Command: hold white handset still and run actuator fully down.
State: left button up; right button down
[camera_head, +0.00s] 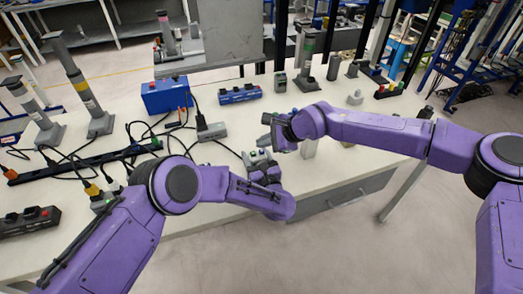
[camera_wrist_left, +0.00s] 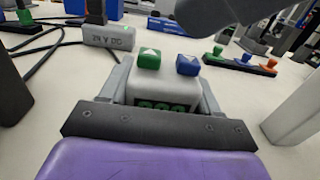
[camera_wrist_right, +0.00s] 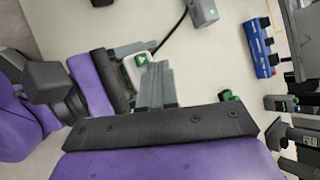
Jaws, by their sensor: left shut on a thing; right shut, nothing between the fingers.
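The white handset (camera_wrist_left: 160,89) stands between the fingers of my left gripper (camera_wrist_left: 158,100), which is shut on it. Its top has a green up-arrow button (camera_wrist_left: 149,58) and a blue down-arrow button (camera_wrist_left: 187,65). In the head view the handset (camera_head: 253,156) is near the table's front edge. My right gripper (camera_wrist_right: 155,86) is shut and empty, close over the handset; in its wrist view the fingers hide the blue button. Contact cannot be told. Several grey columns stand on the table, including a yellow-banded one (camera_head: 79,85); which is the actuator is unclear.
A grey 24 V DC box (camera_head: 211,131) with a green light sits behind the handset, with black cables around it. A blue box (camera_head: 166,96) and a blue button strip (camera_head: 240,94) stand farther back. A black power strip (camera_head: 80,163) lies to the left.

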jog(key=shift+f, duration=0.15)
dwell(0.6)
jog(key=shift+f, duration=0.3)
jog(key=shift+f, duration=0.5)
dwell(2.6)
dwell(1.1)
jog(key=shift+r, duration=0.95)
jog(key=shift+r, duration=2.5)
